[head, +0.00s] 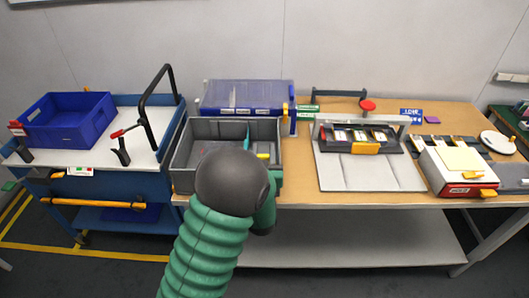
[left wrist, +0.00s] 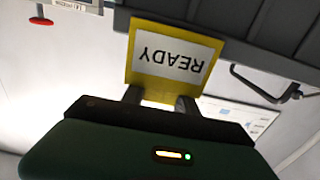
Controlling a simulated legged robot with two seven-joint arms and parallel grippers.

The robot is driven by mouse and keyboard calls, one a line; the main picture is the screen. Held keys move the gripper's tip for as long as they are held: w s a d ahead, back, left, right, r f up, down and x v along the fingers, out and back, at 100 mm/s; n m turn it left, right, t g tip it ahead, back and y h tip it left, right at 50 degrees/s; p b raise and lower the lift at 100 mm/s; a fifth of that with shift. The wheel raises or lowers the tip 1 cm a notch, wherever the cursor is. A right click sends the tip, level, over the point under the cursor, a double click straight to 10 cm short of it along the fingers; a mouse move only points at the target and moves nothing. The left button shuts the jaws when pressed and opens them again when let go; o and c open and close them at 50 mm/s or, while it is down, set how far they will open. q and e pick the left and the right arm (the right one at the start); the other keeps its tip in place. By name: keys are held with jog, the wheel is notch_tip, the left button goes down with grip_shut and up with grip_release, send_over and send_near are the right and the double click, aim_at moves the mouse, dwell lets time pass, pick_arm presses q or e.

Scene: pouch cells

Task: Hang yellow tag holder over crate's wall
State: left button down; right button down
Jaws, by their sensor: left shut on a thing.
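The yellow tag holder (left wrist: 130,68) with a white READY card shows upside down in the left wrist view. My left gripper (left wrist: 160,99) is shut on its edge. The tag holder lies against or very near the grey crate's wall (left wrist: 228,52); I cannot tell whether it is hooked over the rim. In the head view the grey crate (head: 180,160) stands on the wooden table. My green left arm (head: 205,250) reaches up to the crate's front and hides part of it. The dark left gripper (head: 263,222) is mostly hidden there, and so is the tag holder. My right gripper is not in view.
The crate holds a teal divider and small items. A blue lidded case (head: 240,95) stands behind it. A fixture board (head: 365,172) is to the right. A cart (head: 110,158) with a blue bin (head: 68,128) and a black handle (head: 150,100) stands left.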

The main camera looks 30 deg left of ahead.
pick_arm(q)
jog(key=shift+d+r+b, duration=0.15)
jog(key=shift+d+b, duration=0.25)
jog(key=shift+d, duration=0.25)
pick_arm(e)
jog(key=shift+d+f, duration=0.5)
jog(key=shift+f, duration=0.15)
pick_arm(q)
jog(key=shift+a, duration=0.4)
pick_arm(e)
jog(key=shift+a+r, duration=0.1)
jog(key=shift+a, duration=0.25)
pick_arm(q)
jog(key=shift+w+d, duration=0.1)
jog(key=shift+d, duration=0.35)
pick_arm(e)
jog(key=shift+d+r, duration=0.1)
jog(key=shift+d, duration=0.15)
pick_arm(q)
jog(key=shift+a, duration=0.25)
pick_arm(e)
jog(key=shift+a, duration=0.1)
